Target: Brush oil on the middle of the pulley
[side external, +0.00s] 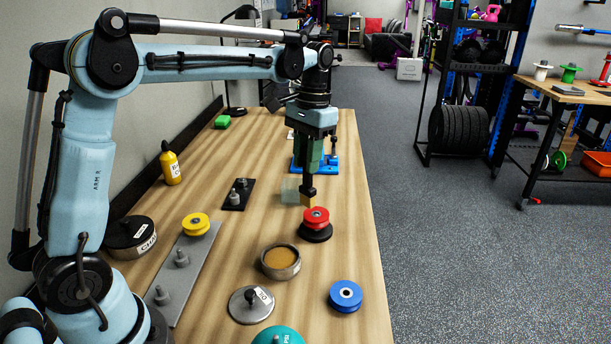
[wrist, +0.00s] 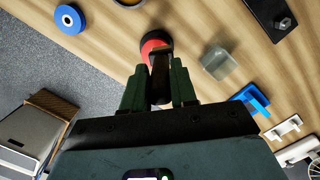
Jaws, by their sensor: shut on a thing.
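A red pulley (side external: 316,215) sits on a round black base on the wooden table. It also shows in the wrist view (wrist: 154,43), partly hidden by the brush. My gripper (side external: 309,176) points down above the pulley and is shut on a dark-handled brush (side external: 308,192) with tan bristles. In the wrist view the brush (wrist: 160,72) stands between the two fingers and covers the middle of the pulley. In the side view the bristles are at the pulley's upper left edge; I cannot tell whether they touch. An open round tin (side external: 292,274) holds amber liquid nearer the camera.
A yellow pulley (side external: 195,223) sits on a grey plate with posts. A blue pulley (side external: 345,296), a teal one (side external: 278,336) and a metal lid (side external: 241,309) lie in front. A clear block (side external: 289,190), blue fixture (side external: 327,168) and yellow bottle (side external: 171,168) stand farther back.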

